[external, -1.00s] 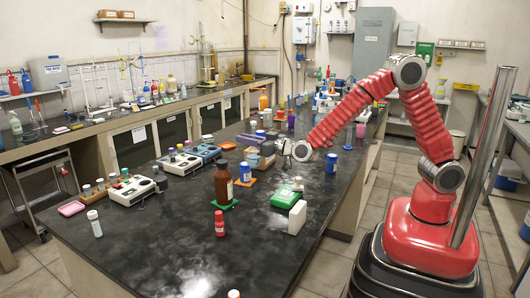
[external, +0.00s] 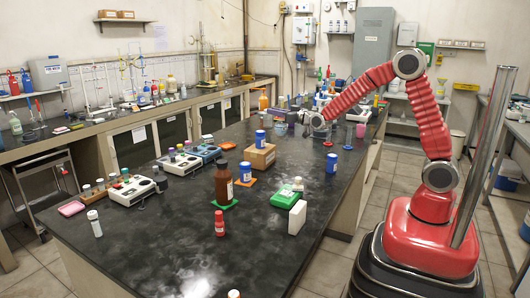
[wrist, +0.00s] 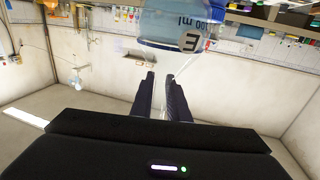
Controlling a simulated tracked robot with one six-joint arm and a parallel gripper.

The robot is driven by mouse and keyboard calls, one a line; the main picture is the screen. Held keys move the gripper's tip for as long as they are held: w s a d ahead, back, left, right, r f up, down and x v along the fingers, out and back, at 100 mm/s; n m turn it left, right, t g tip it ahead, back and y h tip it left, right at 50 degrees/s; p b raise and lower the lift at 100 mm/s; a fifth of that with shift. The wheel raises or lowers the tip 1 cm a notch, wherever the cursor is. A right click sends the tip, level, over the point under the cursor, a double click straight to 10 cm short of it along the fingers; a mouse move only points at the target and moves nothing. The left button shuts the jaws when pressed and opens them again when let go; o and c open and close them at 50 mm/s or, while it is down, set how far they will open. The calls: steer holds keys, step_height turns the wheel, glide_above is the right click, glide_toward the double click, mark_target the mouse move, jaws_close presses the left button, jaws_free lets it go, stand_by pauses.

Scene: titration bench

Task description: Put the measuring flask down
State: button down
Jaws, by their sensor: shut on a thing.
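The measuring flask (wrist: 180,25) shows at the top of the wrist view. It has a clear body with blue in it, a "100 ml" marking and a letter E label. Its thin clear neck runs down between the two dark fingers of my gripper (wrist: 163,84), which is shut on it. In the external view my gripper (external: 305,119) is over the far half of the black bench (external: 180,250). The flask is too small to make out clearly there, and I cannot tell whether it touches the bench.
A cardboard box (external: 262,157) with a blue-capped jar stands nearer on the bench. A brown bottle (external: 223,186) stands on a green mat. A blue bottle (external: 331,163) and a pink cup (external: 361,130) stand to the right. The near bench has wide clear areas.

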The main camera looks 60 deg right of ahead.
steer(key=s+d+n+y, duration=0.1)
steer(key=s+d+y, duration=0.1)
steer(key=s+d, duration=0.35)
steer(key=s+d+n+y, duration=0.1)
steer(key=s+d, duration=0.1)
steer(key=d, duration=0.7)
steer(key=s+a+f+n+g+y, duration=0.1)
steer(key=s+a+f+n+y, duration=0.2)
steer(key=a+f+n+y, duration=0.2)
steer(key=a+y, duration=0.3)
steer(key=shift+s+a+f, duration=0.15)
steer(key=shift+s+f, duration=0.05)
steer(key=shift+f, duration=0.1)
step_height(320, 180, down, 6)
steer(key=shift+f, duration=1.9)
